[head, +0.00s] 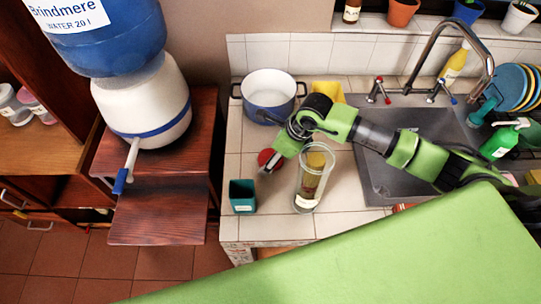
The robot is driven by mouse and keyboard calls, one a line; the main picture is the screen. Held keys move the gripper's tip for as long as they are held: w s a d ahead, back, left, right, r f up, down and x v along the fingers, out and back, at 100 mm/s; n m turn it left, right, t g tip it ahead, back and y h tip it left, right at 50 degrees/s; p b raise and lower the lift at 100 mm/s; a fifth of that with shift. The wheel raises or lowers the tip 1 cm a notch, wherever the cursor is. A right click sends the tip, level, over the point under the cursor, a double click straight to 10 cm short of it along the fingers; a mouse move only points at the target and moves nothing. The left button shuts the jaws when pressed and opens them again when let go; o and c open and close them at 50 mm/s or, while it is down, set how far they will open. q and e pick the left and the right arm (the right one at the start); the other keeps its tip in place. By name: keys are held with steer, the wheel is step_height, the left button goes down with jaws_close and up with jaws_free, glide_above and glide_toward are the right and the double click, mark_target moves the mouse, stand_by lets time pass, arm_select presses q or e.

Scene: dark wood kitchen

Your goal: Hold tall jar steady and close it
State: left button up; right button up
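The tall jar (302,199) is clear glass and stands on the tiled counter left of the sink. Its round rim faces up with no lid on it, and something yellowish shows inside or through the glass. A round red lid-like piece (265,157) is just left of the jar. My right arm reaches in from the right over the sink and behind the jar. My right gripper (271,165) points down at the red piece, apart from the jar's rim. Its fingers are small and partly hidden, so its grip is unclear. My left gripper is not in view.
A white and blue pot (269,92) stands behind the gripper, with a yellow box (327,90) beside it. A teal square cup (242,196) is near the counter's left edge. The sink (376,175) and tap (467,35) are right. A water dispenser (150,105) is left.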

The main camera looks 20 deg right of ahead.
stand_by(0.3)
steer(key=c, duration=0.9)
steer(key=shift+o, duration=0.2)
steer(key=shift+r+b, duration=0.3)
steer(key=shift+r, duration=0.05)
step_height(320, 180, up, 9)
steer(key=b, duration=0.3)
steer(key=shift+r, duration=0.1)
